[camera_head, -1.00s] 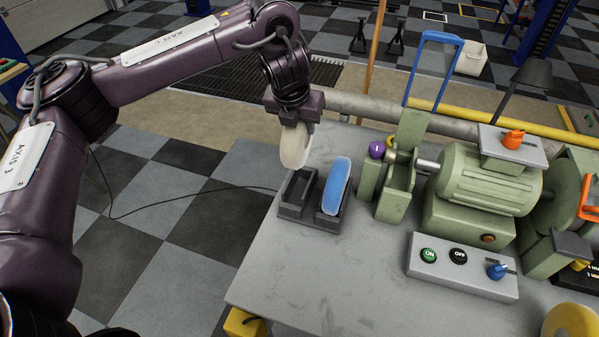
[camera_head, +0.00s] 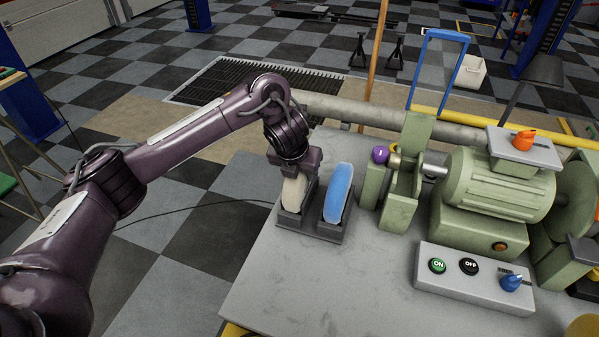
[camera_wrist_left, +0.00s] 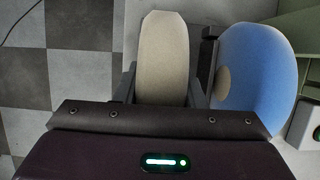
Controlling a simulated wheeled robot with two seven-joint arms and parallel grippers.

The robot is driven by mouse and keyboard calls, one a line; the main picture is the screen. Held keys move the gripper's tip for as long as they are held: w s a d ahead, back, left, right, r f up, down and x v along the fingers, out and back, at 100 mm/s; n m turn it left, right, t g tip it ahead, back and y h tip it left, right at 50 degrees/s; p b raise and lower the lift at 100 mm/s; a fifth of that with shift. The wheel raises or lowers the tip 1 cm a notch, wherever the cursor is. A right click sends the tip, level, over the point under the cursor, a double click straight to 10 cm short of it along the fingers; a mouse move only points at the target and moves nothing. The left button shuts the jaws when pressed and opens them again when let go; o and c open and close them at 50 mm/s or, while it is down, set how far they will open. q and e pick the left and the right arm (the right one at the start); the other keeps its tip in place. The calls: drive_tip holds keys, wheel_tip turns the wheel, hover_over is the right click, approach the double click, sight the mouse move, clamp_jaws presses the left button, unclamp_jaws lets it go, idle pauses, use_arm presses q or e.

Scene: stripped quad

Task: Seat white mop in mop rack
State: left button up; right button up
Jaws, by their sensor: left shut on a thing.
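The white mop (camera_head: 292,195), a cream disc, stands upright in the left slot of the dark grey mop rack (camera_head: 322,231) in the head view. Its lower edge is hidden by the rack walls. My left gripper (camera_head: 296,176) is shut on its upper part from above. The blue mop (camera_head: 338,193) stands in the right slot, beside my gripper. In the left wrist view the white mop (camera_wrist_left: 163,58) sits ahead of my gripper body, between dark rack walls, with the blue mop (camera_wrist_left: 258,68) to its right. My right gripper is not in view.
The rack is near the left edge of a grey workbench (camera_head: 290,290). A green grinder (camera_head: 497,183) with a purple knob (camera_head: 380,154) stands to the right. A control box (camera_head: 474,276) lies in front of it. The bench front is clear.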

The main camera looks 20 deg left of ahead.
use_arm(q)
drive_tip(key=o, duration=1.1)
drive_tip(key=shift+s, duration=0.1)
drive_tip(key=p+v, duration=0.4)
drive_tip(key=v, duration=0.6)
drive_tip(key=shift+r, duration=0.3)
drive_tip(key=shift+p+v, duration=0.35)
drive_tip(key=shift+v, duration=0.45)
drive_tip(key=shift+s+f, duration=0.2)
